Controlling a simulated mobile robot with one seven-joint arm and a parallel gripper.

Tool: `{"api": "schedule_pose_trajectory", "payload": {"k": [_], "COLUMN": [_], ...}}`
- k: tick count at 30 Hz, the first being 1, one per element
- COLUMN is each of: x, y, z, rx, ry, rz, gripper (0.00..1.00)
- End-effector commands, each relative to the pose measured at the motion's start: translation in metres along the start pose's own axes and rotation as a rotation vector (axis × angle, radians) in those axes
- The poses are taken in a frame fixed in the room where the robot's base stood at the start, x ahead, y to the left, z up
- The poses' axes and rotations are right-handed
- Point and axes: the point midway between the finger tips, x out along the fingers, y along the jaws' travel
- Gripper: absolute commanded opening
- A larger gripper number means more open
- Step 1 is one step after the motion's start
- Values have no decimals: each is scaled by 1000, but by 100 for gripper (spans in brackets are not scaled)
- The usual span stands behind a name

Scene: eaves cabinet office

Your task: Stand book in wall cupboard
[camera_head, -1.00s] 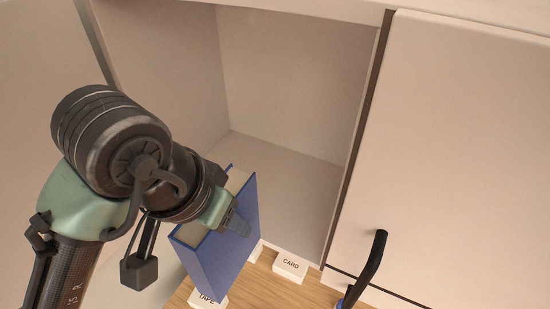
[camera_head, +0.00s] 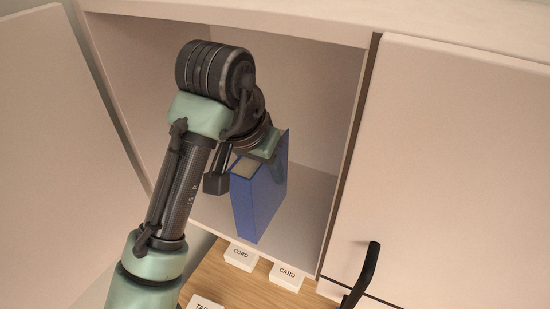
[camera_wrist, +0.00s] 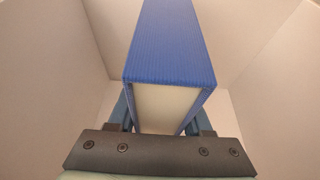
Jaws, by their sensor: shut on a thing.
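The blue book (camera_head: 262,199) is upright in the head view, at the mouth of the open wall cupboard (camera_head: 312,192). My gripper (camera_head: 262,152) is shut on its upper part. In the wrist view the book (camera_wrist: 168,45) stands between the two fingers, with its blue cover and pale page edges showing. The gripper (camera_wrist: 160,125) has one finger on each side of it. The cupboard's inside walls show around the book. Whether the book's bottom touches the cupboard floor I cannot tell. My arm hides the left part of the cupboard.
A closed door with a dark handle (camera_head: 361,275) is to the right. An open door (camera_head: 60,150) is at the left. White boxes marked CORD (camera_head: 240,256) and CARD (camera_head: 287,276), and one partly cut off (camera_head: 205,303), sit on the wooden surface (camera_head: 240,285) below.

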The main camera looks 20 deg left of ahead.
Motion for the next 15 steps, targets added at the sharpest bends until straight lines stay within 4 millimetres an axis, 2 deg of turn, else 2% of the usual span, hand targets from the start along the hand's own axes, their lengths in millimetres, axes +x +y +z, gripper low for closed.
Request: {"api": "schedule_pose_trajectory", "payload": {"k": [5,12,15], "x": [2,12,23], "y": [0,0,0], "z": [-11,-41,-35], "rx": [1,1,-2], "ry": [2,1,0], "rz": [-2,-3,-1], "gripper": [0,0,0]}}
